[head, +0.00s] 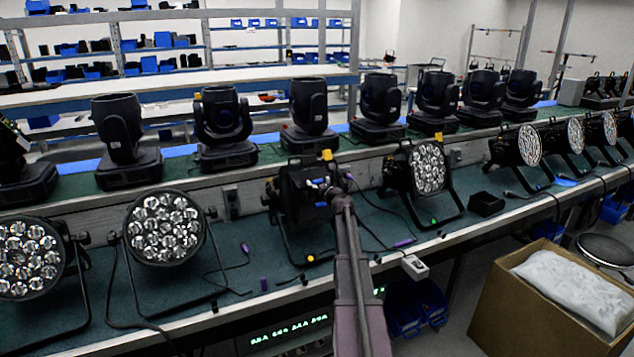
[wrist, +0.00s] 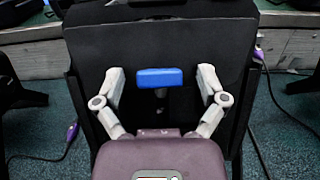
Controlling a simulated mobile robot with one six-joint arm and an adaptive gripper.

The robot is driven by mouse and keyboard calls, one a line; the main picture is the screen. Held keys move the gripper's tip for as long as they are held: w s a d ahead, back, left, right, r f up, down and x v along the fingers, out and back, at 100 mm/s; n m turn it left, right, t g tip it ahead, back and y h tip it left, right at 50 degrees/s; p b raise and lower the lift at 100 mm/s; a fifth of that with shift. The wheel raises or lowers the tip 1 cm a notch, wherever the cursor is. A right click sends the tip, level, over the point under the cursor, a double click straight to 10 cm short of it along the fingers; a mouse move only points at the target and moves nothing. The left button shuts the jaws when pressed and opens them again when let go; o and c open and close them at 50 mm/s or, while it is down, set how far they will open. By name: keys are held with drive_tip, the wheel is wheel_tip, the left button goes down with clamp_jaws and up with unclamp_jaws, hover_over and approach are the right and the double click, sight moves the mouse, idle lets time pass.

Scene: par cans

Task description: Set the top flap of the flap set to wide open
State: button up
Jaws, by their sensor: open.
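The flap set (head: 300,187) is a dark, boxy unit on a par can at the middle of the green bench in the head view. In the wrist view its black flat panel (wrist: 90,45) fills the upper middle, with a blue tab (wrist: 160,84) on its face. Which flap this panel is, I cannot tell. My gripper (wrist: 162,74) is open, with one finger on each side of the blue tab and gaps between. In the head view my gripper (head: 337,188) is at the unit's front right, partly hiding it. Contact with the panel cannot be told.
Par cans with round lens faces stand on either side, one at left (head: 165,228) and one at right (head: 428,168). Black moving heads (head: 309,110) line the raised shelf behind. Loose cables lie on the bench (head: 250,272). A cardboard box (head: 515,310) stands at the lower right.

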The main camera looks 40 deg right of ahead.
drive_tip(key=shift+w+d, duration=0.1)
drive_tip(key=shift+w, duration=0.35)
drive_tip(key=c, duration=1.2)
drive_tip(key=shift+o, duration=0.2)
